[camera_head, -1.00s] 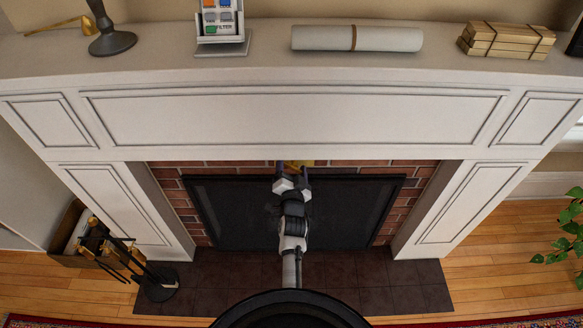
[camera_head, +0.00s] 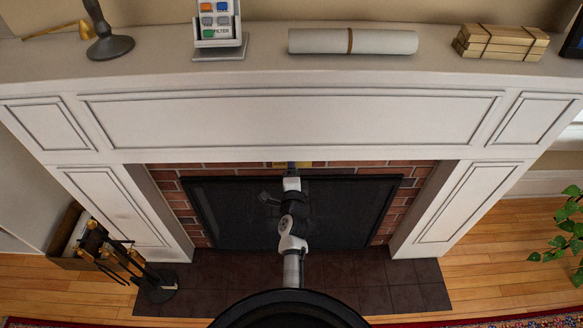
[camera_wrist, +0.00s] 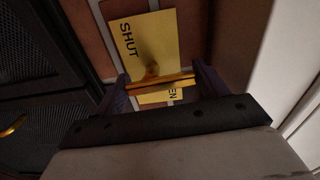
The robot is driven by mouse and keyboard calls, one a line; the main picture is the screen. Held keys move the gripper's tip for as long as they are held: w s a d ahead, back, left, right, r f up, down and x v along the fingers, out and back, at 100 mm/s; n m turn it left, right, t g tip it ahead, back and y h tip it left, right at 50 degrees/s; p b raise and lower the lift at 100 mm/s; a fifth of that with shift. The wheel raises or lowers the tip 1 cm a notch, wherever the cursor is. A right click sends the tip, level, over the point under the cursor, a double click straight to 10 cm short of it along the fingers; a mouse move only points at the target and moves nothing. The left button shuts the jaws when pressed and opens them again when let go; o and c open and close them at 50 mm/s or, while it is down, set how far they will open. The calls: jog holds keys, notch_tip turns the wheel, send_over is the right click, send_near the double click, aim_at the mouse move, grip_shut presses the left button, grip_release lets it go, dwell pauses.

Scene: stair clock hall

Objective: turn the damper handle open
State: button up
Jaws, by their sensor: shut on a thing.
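The brass damper handle (camera_wrist: 160,82) shows in the wrist view as a bar spanning the space between my two fingers. My gripper (camera_wrist: 160,88) is shut on it; its tip also shows in the head view (camera_head: 292,168), under the mantel at the top of the firebox. Behind the handle is a yellow plate (camera_wrist: 150,45) marked SHUT, with the letters EN visible on the other side of the bar. In the head view the handle is hidden by my gripper, and only a bit of the plate (camera_head: 306,164) shows.
A dark mesh fire screen (camera_head: 235,215) stands behind my arm, framed by brick and the white mantelpiece (camera_head: 290,118). Fire tools (camera_head: 130,262) stand at the left. A plant (camera_head: 570,235) is at the right.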

jog(key=shift+r+m, duration=0.15)
jog(key=shift+m, duration=0.25)
jog(key=o, duration=1)
jog(key=shift+f, duration=0.2)
